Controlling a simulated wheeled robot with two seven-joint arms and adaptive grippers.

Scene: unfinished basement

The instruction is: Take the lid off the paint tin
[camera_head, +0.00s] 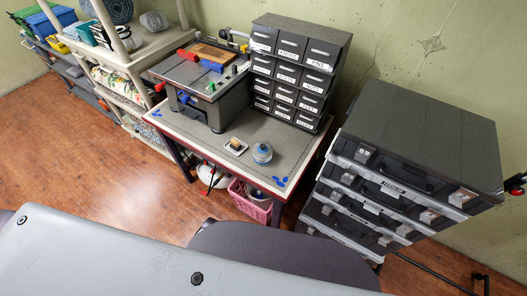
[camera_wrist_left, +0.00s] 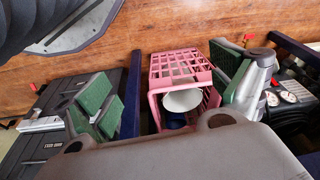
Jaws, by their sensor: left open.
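My right gripper is not in view.
A small tray (camera_head: 235,146) sits left of the tin. A machine (camera_head: 215,105) and a labelled drawer cabinet (camera_head: 292,75) stand behind. Stacked cases (camera_head: 410,150) rise to the right. A pink basket (camera_head: 249,203) is under the bench; it also shows in the wrist view (camera_wrist_left: 160,70).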

